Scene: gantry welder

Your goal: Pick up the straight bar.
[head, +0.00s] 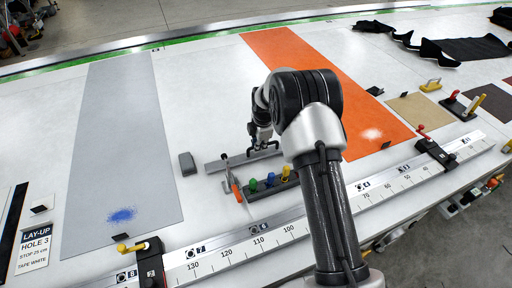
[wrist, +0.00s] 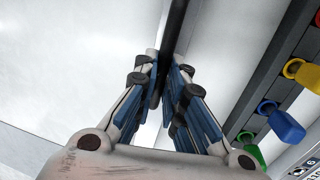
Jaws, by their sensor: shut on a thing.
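I cannot tell whether the bar touches the table.
The knob rack (head: 262,190) with yellow, blue and green knobs (wrist: 284,125) is close beside my gripper. An orange-handled tool (head: 237,190) and a small grey block (head: 187,163) are nearby. A long ruler rail (head: 220,255) crosses in front. Grey (head: 115,130) and orange (head: 310,70) sheets lie flat.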

